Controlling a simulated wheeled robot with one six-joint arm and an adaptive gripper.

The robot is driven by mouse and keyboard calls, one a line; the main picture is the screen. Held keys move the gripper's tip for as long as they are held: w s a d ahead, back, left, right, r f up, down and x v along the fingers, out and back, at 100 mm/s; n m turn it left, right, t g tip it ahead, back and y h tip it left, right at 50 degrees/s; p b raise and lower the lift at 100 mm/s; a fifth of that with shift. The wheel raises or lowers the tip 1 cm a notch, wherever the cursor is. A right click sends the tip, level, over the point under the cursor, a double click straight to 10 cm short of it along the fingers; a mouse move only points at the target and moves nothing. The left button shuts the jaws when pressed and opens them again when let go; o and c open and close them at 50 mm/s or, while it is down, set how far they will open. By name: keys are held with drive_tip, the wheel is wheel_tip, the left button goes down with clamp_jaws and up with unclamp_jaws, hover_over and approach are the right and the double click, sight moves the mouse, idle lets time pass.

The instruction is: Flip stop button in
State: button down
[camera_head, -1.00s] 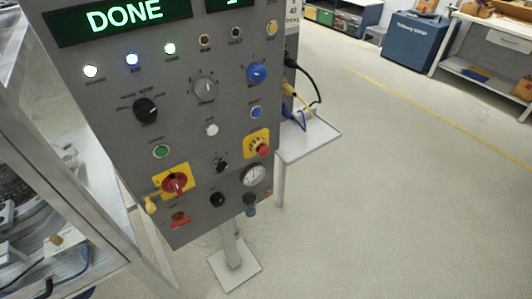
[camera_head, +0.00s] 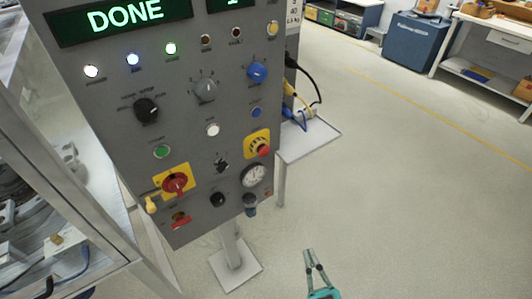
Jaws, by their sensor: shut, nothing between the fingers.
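A grey control panel (camera_head: 100,130) fills the upper left and shows "DONE" on its display. A red mushroom button on a yellow plate (camera_head: 263,151) sits low on its right side and looks like an emergency stop. Small green (camera_head: 161,152), white (camera_head: 212,130) and blue (camera_head: 256,112) buttons are on the panel too; their labels are too small to read. My gripper (camera_head: 310,251), teal with dark jaws, is at the bottom edge, right of the panel stand and below the red button. It is shut, empty and apart from the panel.
A red rotary switch on a yellow plate (camera_head: 176,183) and a gauge (camera_head: 254,175) sit low on the panel. A small shelf with cables (camera_head: 318,137) juts out at its right. A glazed frame (camera_head: 70,130) stands left. The floor at right is clear.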

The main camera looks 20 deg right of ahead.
drive_tip(key=w+r+t, duration=0.2)
drive_tip(key=w+r, duration=0.2)
drive_tip(key=w, duration=0.4)
drive_tip(key=w+d+r+n+t, duration=0.1)
drive_tip(key=w+r, duration=0.3)
drive_tip(key=w, duration=0.4)
drive_tip(key=shift+d+r+n+t, duration=0.3)
drive_tip(key=shift+t, duration=0.6)
approach(268, 148)
drive_tip(key=shift+s+r+x, duration=0.15)
drive_tip(key=shift+x, duration=0.75)
drive_tip(key=shift+s+r+x, duration=0.1)
drive_tip(key=shift+x, duration=0.8)
drive_tip(key=shift+s+r+x, duration=0.15)
drive_tip(key=shift+x, duration=0.75)
drive_tip(key=shift+w+d, duration=0.1)
drive_tip(key=shift+w, duration=0.05)
drive_tip(key=shift+w, duration=0.3)
drive_tip(key=shift+w, duration=0.5)
drive_tip(key=shift+s, duration=0.9)
